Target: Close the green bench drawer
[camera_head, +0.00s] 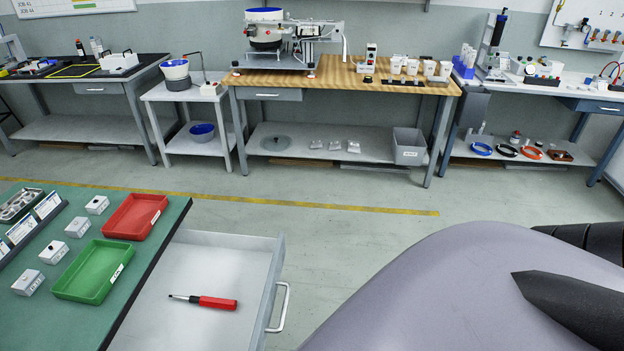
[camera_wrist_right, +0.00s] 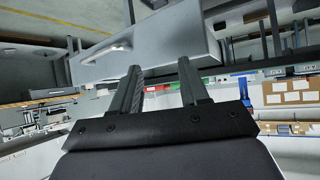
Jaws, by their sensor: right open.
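The green-topped bench (camera_head: 150,222) stands at the left in the head view. Its grey drawer (camera_head: 190,262) is pulled far out to the right, with a silver handle (camera_head: 279,308) on its front. A red-handled screwdriver (camera_head: 212,302) lies inside the drawer. In the right wrist view, my right gripper (camera_wrist_right: 160,66) is open and empty. The drawer front (camera_wrist_right: 165,40) and its handle (camera_wrist_right: 108,49) appear beyond the fingertips, with the handle left of the fingers. I see no contact. My left gripper is not in view.
A red tray (camera_head: 135,217), a green tray (camera_head: 93,271) and several small white boxes sit on the green bench top. A wooden-topped bench (camera_head: 345,78) and other worktables line the back wall. The floor (camera_head: 350,235) between is clear. My own arm covers the lower right.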

